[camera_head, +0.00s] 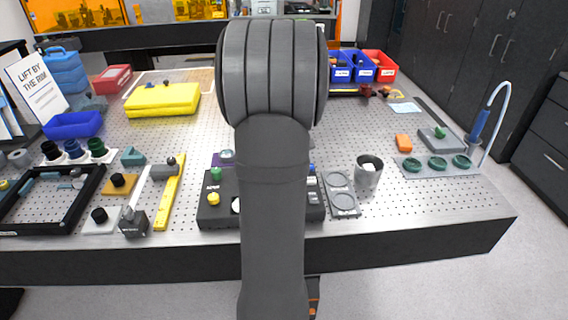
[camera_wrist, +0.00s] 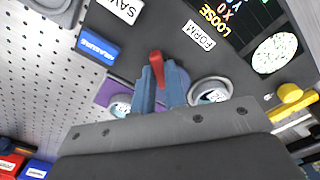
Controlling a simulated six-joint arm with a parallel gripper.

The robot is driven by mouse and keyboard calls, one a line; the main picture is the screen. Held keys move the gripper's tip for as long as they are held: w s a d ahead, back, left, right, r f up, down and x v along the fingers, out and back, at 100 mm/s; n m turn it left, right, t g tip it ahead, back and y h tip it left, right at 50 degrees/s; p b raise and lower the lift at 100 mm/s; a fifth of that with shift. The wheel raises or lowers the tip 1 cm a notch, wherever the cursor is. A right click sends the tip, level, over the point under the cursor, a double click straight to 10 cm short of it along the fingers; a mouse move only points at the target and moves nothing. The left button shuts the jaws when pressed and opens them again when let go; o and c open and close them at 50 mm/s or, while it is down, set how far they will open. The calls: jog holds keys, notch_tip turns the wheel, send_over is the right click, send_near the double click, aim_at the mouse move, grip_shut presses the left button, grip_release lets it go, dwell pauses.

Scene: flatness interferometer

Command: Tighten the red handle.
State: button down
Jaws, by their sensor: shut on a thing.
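The red handle (camera_wrist: 156,60) stands between the fingers of my gripper (camera_wrist: 159,80) in the wrist view. My gripper is shut on it, and the fingers hide its lower part. A purple plate (camera_wrist: 112,91) lies around that spot, with a round dial (camera_wrist: 120,106) to the left and another dial (camera_wrist: 209,92) to the right. The black instrument housing (camera_wrist: 165,30) has a screen (camera_wrist: 238,20) that reads "LOOSE". In the head view my arm hides the handle and gripper; the black housing (camera_head: 215,215) and a bit of purple (camera_head: 217,158) show beside it.
A grey two-well tray (camera_head: 342,193) and a cup (camera_head: 368,172) stand to the right. A yellow bar (camera_head: 170,190) and a black frame (camera_head: 88,205) lie to the left. Perforated tabletop behind is partly clear.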

jog(key=n, duration=0.7)
dwell(0.6)
jog(key=c, duration=1.5)
grip_release()
jog(key=shift+o, duration=0.2)
notch_tip(320, 180, up, 18)
jog(key=shift+f, duration=0.25)
notch_tip(320, 180, down, 18)
jog(key=shift+r, duration=0.2)
